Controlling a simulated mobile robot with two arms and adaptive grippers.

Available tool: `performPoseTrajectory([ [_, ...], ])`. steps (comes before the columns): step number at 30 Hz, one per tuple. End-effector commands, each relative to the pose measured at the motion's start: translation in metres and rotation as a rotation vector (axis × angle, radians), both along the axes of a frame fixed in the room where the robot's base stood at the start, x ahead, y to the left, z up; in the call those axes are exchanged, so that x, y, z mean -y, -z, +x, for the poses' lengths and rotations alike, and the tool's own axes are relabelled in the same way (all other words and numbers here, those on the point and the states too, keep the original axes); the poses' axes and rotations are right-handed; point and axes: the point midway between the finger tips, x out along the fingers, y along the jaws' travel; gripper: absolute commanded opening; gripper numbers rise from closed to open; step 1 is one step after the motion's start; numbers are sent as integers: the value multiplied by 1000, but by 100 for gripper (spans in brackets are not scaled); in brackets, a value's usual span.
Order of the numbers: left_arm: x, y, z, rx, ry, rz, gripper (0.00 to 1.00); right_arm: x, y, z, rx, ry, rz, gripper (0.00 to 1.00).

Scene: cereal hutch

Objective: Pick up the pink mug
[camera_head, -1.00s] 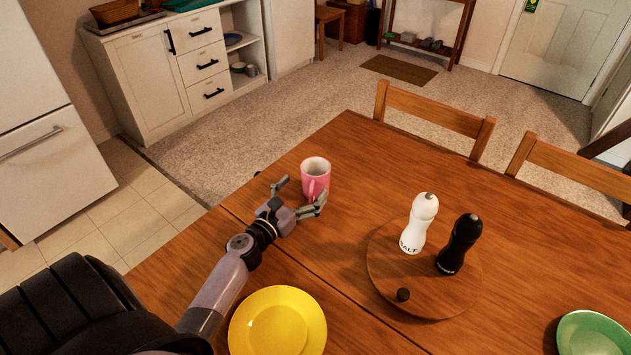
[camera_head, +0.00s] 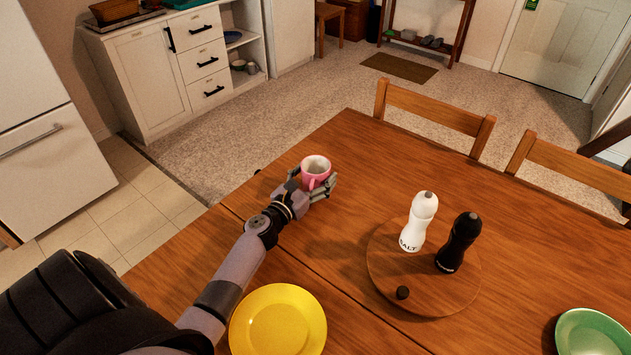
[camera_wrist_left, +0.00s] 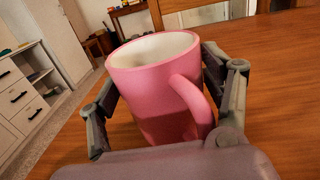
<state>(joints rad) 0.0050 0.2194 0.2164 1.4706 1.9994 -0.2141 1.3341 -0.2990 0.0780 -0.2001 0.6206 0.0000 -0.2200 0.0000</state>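The pink mug (camera_head: 316,169) stands upright on the wooden table (camera_head: 345,235), near its far left edge. Its inside is white and looks empty. My left gripper (camera_head: 313,177) is open around the mug, one finger on each side. In the left wrist view the mug (camera_wrist_left: 150,92) fills the space between the fingers, and its handle points toward the palm and right finger. A narrow gap shows at the left finger; contact on the right is unclear. My right gripper is not in view.
A yellow plate (camera_head: 278,322) lies on the table near my left forearm. A round wooden board (camera_head: 385,275) holds a white salt mill (camera_head: 419,222) and a black mill (camera_head: 459,242). Chairs (camera_head: 435,112) stand along the far side.

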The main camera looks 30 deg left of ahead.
Motion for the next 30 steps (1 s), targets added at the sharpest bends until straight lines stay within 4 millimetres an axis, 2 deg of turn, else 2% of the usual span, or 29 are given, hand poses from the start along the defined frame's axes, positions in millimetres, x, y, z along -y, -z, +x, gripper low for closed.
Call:
performPoseTrajectory([
  [2, 0, 0, 0, 0, 0, 0, 65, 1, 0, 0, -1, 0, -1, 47],
  [21, 0, -1, 0, 2, 0, 0, 23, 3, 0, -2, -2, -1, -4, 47],
  [30, 1, -3, 1, 2, 0, 0, 23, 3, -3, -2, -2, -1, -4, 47],
])
